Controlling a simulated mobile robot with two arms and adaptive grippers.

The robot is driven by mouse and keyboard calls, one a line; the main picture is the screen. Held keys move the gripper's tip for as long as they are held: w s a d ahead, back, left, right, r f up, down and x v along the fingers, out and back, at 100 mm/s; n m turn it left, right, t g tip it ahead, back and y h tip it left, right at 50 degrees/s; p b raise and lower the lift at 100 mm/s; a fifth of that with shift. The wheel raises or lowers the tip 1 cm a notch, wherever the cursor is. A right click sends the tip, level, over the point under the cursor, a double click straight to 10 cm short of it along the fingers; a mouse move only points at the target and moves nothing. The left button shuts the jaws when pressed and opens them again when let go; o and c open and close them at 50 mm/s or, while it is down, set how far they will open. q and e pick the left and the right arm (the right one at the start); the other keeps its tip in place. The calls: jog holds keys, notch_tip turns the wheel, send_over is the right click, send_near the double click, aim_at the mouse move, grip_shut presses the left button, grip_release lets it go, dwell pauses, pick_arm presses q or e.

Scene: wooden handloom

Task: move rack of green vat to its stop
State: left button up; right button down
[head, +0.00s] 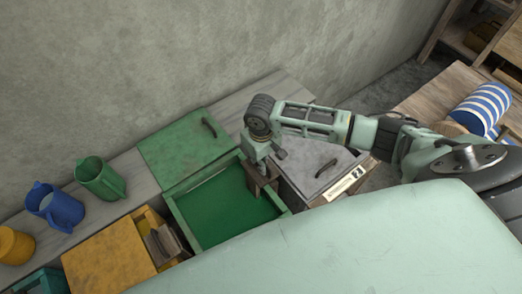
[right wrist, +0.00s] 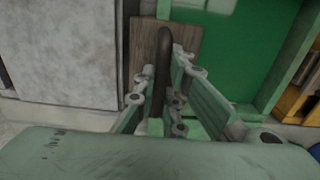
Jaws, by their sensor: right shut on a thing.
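The green vat (head: 178,214) stands open, with green showing inside it. Its green lid (head: 185,150) with a dark handle lies behind the opening. A brown wooden rack (head: 262,183) is at the right side of the vat's opening. In the right wrist view the rack (right wrist: 146,47) shows as a wooden plate with a dark upright handle (right wrist: 163,65). My right gripper (head: 262,172) reaches down from above and is shut on this handle, its fingers on both sides of it. The rack's lower part is hidden. My left gripper is not in view.
A grey lidded vat (head: 315,165) with a label stands close on the right. A yellow vat (head: 110,260) with its own rack (head: 166,241) is at the left. Green (head: 101,178), blue (head: 55,207) and yellow (head: 14,245) jugs stand on the shelf by the wall.

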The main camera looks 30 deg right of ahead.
notch_tip(320, 180, up, 2)
jog(key=shift+w+r+p, duration=0.1)
jog(key=shift+p, duration=0.7)
notch_tip(320, 180, up, 2)
jog(key=shift+r+p, duration=0.15)
jog(key=shift+p, duration=0.4)
jog(key=shift+r, duration=2.45)
jog(key=shift+w, duration=0.1)
jog(key=c, duration=1.7)
grip_release()
jog(key=shift+c, duration=0.2)
jog(key=o, duration=1.2)
jog(key=shift+s, duration=0.2)
